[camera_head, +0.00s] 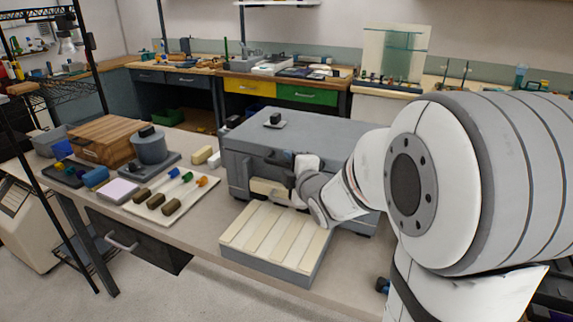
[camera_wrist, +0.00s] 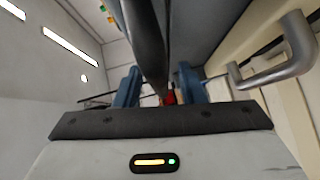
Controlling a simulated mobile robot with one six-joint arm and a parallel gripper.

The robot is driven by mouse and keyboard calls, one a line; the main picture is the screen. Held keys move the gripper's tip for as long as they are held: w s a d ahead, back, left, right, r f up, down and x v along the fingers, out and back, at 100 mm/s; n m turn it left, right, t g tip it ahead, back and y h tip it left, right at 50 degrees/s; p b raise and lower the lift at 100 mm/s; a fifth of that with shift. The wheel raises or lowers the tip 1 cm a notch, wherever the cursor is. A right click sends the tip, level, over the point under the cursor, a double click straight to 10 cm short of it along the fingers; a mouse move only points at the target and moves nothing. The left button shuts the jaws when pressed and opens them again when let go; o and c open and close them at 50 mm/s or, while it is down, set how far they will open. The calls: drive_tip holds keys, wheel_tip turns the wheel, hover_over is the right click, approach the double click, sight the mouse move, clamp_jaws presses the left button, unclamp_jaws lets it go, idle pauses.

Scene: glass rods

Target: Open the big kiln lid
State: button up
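The big kiln is a grey box (camera_head: 238,176) on the bench, in the middle of the head view. Its flat grey lid (camera_head: 325,130) looks shut and has a small dark knob piece on top. My gripper (camera_head: 292,172) is at the kiln's front face, partly hidden by my own wrist. In the wrist view, the two blue fingers of my gripper (camera_wrist: 158,88) stand apart. A dark bar (camera_wrist: 148,40) runs between them, nearer the left finger; I cannot tell whether they touch it. A bent metal handle (camera_wrist: 285,60) is at the right.
A grey slab with cream strips (camera_head: 270,238) lies in front of the kiln, below my arm. To the left are a tray (camera_head: 185,212) with coloured rods, a grey round pot (camera_head: 150,148) and a wooden box (camera_head: 100,138). A dark rack stands at far left.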

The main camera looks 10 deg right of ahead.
drive_tip(key=shift+c, duration=0.4)
clamp_jaws()
